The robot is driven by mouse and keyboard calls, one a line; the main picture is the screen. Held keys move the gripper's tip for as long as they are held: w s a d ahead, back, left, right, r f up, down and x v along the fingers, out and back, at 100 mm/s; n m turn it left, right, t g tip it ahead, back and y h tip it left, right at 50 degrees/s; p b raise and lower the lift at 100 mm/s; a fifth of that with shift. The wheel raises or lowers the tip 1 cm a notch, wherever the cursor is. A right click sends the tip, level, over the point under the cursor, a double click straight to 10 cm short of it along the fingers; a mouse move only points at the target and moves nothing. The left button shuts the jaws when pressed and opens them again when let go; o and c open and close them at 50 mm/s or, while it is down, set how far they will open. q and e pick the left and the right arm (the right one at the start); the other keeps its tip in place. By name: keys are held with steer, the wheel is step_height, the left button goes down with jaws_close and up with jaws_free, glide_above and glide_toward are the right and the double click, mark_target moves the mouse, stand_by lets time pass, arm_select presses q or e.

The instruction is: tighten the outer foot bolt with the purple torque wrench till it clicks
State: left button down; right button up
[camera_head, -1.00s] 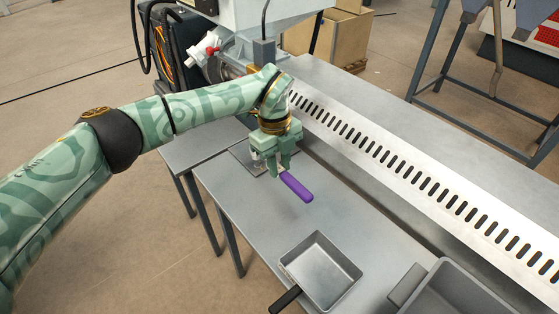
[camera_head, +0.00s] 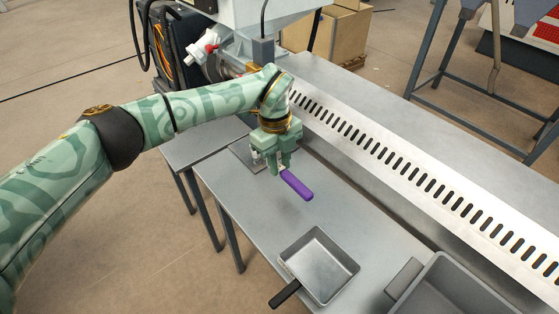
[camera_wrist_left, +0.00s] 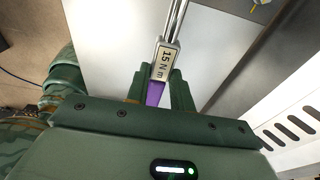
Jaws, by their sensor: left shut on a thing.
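My left gripper (camera_head: 278,166) is shut on the torque wrench (camera_head: 297,187), above the grey bench beside the machine. The purple handle points toward the lower right in the head view. In the left wrist view the wrench (camera_wrist_left: 163,62) sits between the fingers (camera_wrist_left: 156,85), with a "15 N m" label and a bright shaft running up and out of the picture. A flat foot plate (camera_head: 243,150) lies on the bench behind the hand. The outer foot bolt and the wrench's working end cannot be made out, so I cannot tell whether they are engaged. My right gripper is not in view.
A shallow grey pan (camera_head: 320,267) with a black handle stands on the bench front. A grey bin (camera_head: 408,280) is at the lower right. A slotted metal rail (camera_head: 420,180) runs along the bench's right side. The bench between wrench and pan is clear.

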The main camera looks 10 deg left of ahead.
arm_select(q)
steer(key=shift+f+b, duration=0.35)
steer(key=shift+f, duration=0.85)
